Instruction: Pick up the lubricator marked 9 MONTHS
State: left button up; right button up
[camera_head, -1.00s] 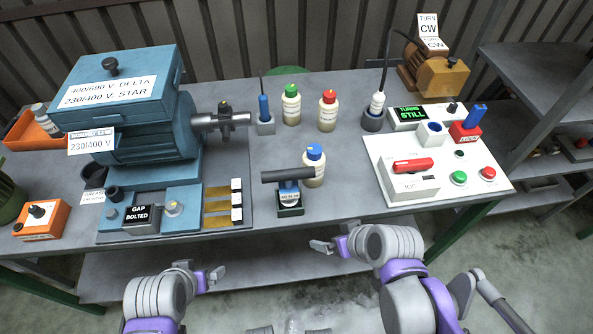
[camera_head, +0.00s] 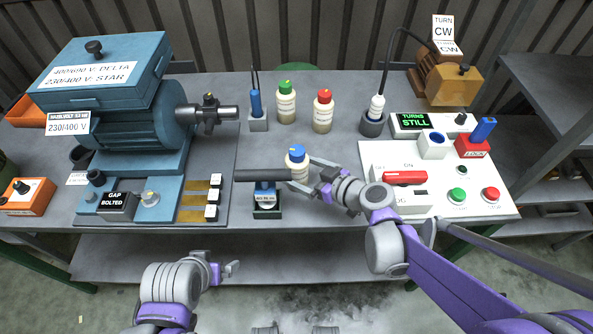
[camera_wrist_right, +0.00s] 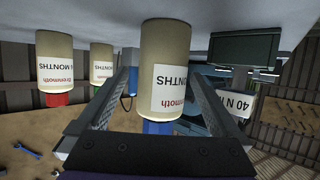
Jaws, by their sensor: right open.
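A blue-capped lubricator bottle (camera_head: 297,168) stands upright on the table, right of a dark horizontal bar. My right gripper (camera_head: 305,176) is open, with its fingers on either side of this bottle. In the upside-down right wrist view the bottle (camera_wrist_right: 162,55) stands between the two fingers; its label shows "MONTHS" but its number is out of sight. A green-capped bottle (camera_head: 286,104) and a red-capped bottle (camera_head: 323,112) stand behind it; their month numbers are not clearly readable. My left gripper (camera_head: 230,270) is low in front of the table; its opening is unclear.
The dark bar (camera_head: 262,175) sits on a small green-based stand close left of the blue-capped bottle. A blue motor (camera_head: 140,130) fills the left. A white control panel (camera_head: 475,175) lies at right. Table behind the blue-capped bottle is clear up to the other bottles.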

jog(key=x, duration=0.5)
jog(key=shift+a, duration=0.15)
jog(key=shift+s+r, duration=0.1)
jog(key=shift+c, duration=0.3)
grip_shut()
